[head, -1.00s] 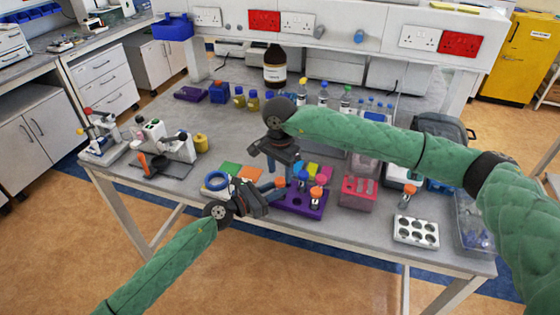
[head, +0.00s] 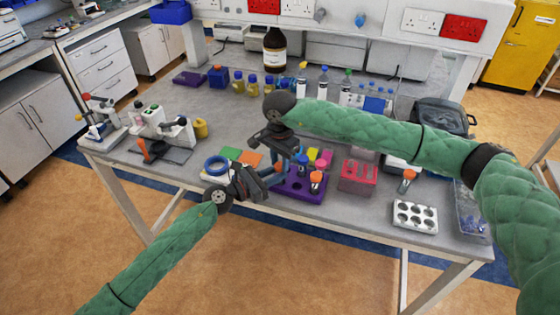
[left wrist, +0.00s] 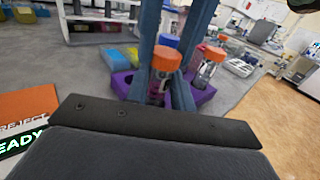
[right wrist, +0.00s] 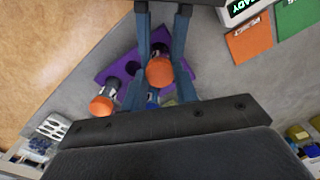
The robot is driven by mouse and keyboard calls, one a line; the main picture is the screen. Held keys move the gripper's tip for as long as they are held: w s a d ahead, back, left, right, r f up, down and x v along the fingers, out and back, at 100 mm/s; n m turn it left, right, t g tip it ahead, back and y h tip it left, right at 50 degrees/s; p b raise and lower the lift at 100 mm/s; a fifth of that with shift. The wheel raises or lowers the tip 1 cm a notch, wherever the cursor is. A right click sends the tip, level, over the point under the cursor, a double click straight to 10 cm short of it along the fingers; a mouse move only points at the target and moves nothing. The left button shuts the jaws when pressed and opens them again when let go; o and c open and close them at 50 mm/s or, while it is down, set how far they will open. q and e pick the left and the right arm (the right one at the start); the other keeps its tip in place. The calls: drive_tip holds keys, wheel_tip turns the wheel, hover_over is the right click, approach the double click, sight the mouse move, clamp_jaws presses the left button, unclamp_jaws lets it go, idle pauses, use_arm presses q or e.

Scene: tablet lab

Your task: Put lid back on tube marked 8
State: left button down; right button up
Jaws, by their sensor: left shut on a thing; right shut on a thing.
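My left gripper (head: 274,178) is shut on an upright tube (left wrist: 157,94) just in front of the purple rack (head: 296,191). My right gripper (head: 287,157) reaches down from above, shut on an orange lid (right wrist: 160,71). In the left wrist view the orange lid (left wrist: 166,58) sits at the tube's top, between the blue fingers of both grippers. I cannot tell whether it is seated or just above the rim. The number on the tube is not readable. Fingers hide much of both things in the head view.
The rack holds another orange-lidded tube (head: 316,181) and a blue-lidded tube (head: 303,163). A pink box (head: 358,178), a lone orange-lidded tube (head: 407,180) and a white well block (head: 415,216) stand to the right.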

drive_tip(key=m, duration=1.1)
drive_tip(key=shift+m, duration=0.4)
drive_tip(key=m, duration=1)
drive_tip(key=o, duration=1.1)
drive_tip(key=shift+r, duration=2.2)
